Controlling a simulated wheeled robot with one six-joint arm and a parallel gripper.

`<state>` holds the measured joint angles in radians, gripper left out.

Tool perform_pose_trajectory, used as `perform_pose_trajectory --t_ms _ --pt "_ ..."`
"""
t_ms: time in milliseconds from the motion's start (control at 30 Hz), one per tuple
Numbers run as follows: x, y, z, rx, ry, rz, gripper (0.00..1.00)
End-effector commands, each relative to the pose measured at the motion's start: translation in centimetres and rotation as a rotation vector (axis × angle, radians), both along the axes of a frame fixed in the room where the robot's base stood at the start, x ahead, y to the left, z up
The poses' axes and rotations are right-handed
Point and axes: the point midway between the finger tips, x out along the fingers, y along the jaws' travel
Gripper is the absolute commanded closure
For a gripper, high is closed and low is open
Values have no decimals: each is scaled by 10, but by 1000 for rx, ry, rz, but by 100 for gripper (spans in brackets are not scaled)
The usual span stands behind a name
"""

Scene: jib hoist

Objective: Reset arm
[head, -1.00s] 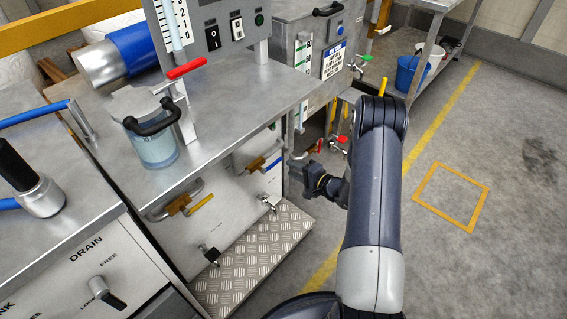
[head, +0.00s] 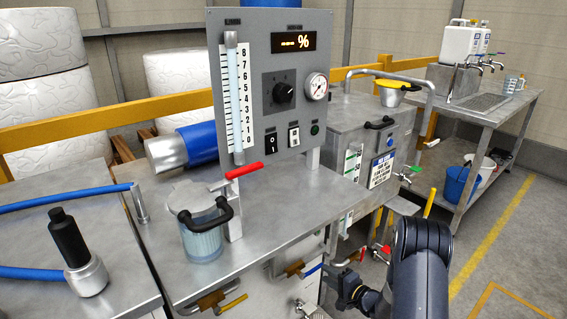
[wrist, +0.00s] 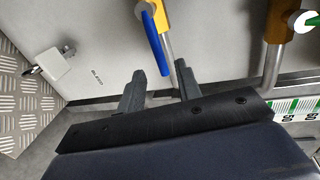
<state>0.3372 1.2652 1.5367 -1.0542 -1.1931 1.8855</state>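My gripper (wrist: 160,92) shows in the wrist view with its two dark fingers spread apart and nothing held between them. Just beyond the fingers is a pipe with a blue lever (wrist: 156,42), in front of a pale panel. I cannot tell whether a finger touches it. In the head view my arm (head: 420,262) is folded at the lower right. My gripper there (head: 338,275) sits low beside the front of the steel bench (head: 285,205), partly cut off by the bench and arm.
A control panel (head: 260,75) with a gauge stands on the bench. A lidded jar (head: 203,238) sits near its front edge. A steel tank (head: 350,120) is behind my gripper. A blue bucket (head: 458,184) is under the far table. Open floor (head: 520,235) lies to the right.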

Motion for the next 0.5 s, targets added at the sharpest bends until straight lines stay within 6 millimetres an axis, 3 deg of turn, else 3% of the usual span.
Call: perform_pose_trajectory --t_ms 300,500 --pt "43 32 -12 0 0 2 67" --pt "46 34 -9 -27 -19 -1 67"
